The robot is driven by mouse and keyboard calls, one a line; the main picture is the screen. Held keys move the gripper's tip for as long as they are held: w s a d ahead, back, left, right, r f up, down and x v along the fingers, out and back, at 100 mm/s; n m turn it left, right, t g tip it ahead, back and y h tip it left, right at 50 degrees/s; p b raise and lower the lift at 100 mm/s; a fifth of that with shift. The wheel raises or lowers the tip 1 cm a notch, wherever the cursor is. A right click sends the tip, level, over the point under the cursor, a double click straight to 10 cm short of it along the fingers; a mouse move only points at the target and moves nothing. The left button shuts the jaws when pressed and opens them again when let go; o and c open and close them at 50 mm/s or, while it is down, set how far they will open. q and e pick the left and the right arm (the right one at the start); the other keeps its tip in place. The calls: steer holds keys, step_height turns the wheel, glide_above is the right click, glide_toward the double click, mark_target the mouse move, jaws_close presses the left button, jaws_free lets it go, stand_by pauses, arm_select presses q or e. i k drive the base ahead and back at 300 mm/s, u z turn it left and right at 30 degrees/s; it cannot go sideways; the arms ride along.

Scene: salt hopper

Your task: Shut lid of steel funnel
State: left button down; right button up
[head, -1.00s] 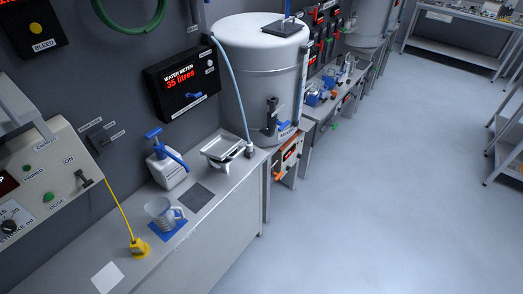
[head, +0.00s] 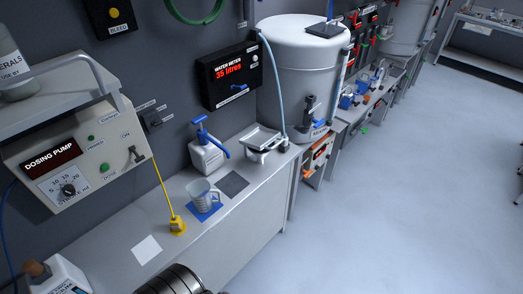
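I cannot make out a steel funnel or its lid for certain in the head view. A ridged, dark metallic round object (head: 171,281) is cut off by the bottom edge, and I cannot tell what it is. A shallow silver tray-like piece on a white stand (head: 264,139) sits at the far end of the near bench. Neither of my grippers shows.
The grey bench (head: 217,232) holds a clear jug (head: 201,192), a yellow block (head: 177,226) and a white pump bottle (head: 207,156). A dosing pump box (head: 78,157) is at left. A large white tank (head: 300,75) stands behind. The floor at right (head: 410,200) is clear.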

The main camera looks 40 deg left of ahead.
mark_target(259, 138)
steer(key=z, duration=0.05)
steer(key=k, duration=0.25)
steer(key=u, duration=0.95)
